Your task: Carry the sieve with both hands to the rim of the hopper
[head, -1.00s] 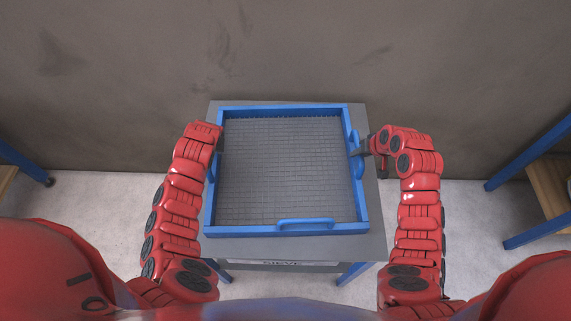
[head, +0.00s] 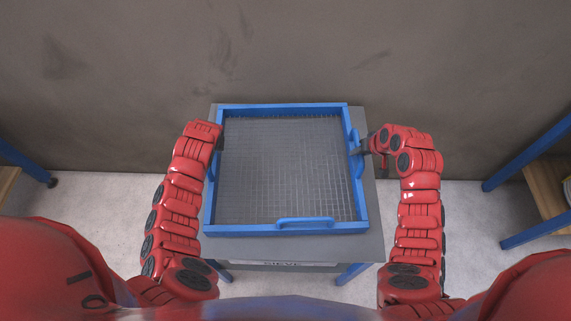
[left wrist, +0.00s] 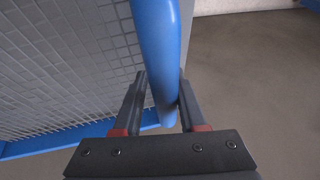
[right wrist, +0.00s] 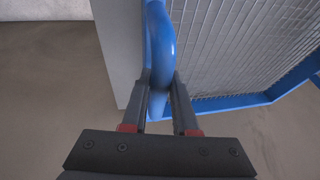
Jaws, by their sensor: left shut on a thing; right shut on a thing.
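The sieve (head: 288,230) is a square blue frame with a grey wire mesh. It is level over the grey table marked SIEVE (head: 375,225); whether a small gap lies under it I cannot tell. My left gripper (left wrist: 161,88) is shut on the blue handle at the sieve's left side; in the head view my left wrist mostly hides it. My right gripper (head: 360,150) is shut on the right-side handle, which also shows between its fingers in the right wrist view (right wrist: 160,40). Another blue handle (head: 305,222) on the near side is free. No hopper is in view.
A grey wall (head: 300,50) stands close behind the table. Blue-legged benches with wooden shelves stand at the far left (head: 25,162) and far right (head: 540,205). Pale floor (head: 105,195) is clear between the table and the benches.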

